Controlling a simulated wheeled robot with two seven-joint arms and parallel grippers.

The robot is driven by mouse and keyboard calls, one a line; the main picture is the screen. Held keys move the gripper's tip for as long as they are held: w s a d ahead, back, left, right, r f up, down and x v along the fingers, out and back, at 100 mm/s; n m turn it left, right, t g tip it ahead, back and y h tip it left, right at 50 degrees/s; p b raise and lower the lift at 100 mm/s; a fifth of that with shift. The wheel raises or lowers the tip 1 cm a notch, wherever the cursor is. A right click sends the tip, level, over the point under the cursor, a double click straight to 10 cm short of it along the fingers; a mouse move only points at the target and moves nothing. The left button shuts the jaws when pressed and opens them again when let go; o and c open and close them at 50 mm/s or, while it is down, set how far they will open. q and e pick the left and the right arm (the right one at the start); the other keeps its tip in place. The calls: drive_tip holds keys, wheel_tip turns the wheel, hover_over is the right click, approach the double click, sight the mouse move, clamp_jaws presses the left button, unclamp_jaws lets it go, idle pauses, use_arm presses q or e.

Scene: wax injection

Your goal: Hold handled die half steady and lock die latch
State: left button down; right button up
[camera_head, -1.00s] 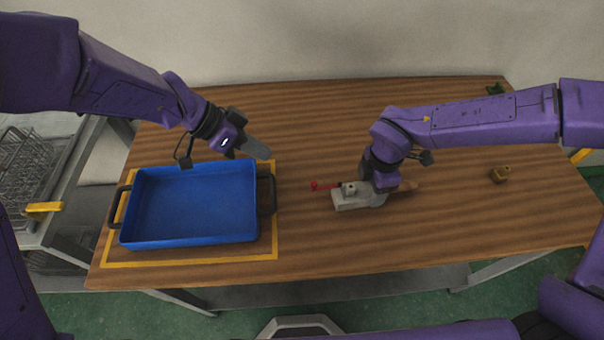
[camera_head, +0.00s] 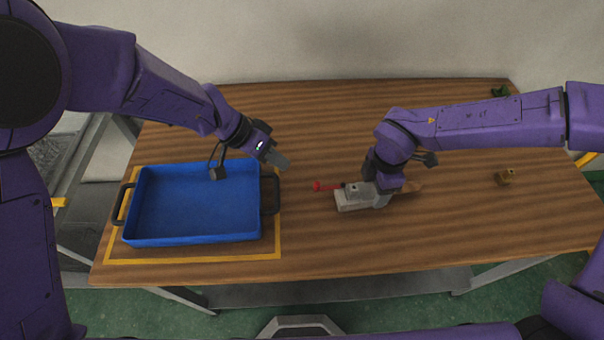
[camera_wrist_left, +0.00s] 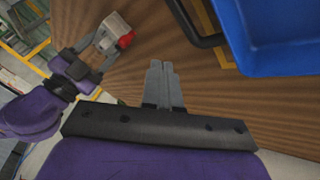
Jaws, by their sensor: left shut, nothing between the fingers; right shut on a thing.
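The grey die (camera_head: 357,199) lies on the table right of centre. Its red-tipped latch lever (camera_head: 325,187) points left from the die. A wooden-coloured handle (camera_head: 413,187) shows to the right of the die, partly behind my right gripper. My right gripper (camera_head: 385,188) is shut on the handled die half from above; its fingers are mostly hidden. My left gripper (camera_head: 283,162) is shut and empty, above the table left of the latch lever and apart from it. In the left wrist view its two fingers (camera_wrist_left: 162,68) lie together, with the die (camera_wrist_left: 112,32) and the red tip (camera_wrist_left: 126,40) at upper left.
A blue tray (camera_head: 190,240) with dark handles stands inside a yellow outline on the table's left, close to my left gripper. A small brass-coloured part (camera_head: 505,178) lies at the right. The table's middle is clear.

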use_arm(q)
drive_tip(key=x, duration=0.4)
drive_tip(key=shift+s, duration=0.1)
drive_tip(key=shift+s+d, duration=0.35)
drive_tip(key=shift+d, duration=0.2)
drive_tip(key=shift+s+d, duration=0.4)
drive_tip(key=shift+d, duration=0.15)
drive_tip(key=shift+s+d, duration=0.45)
drive_tip(key=shift+d, duration=0.05)
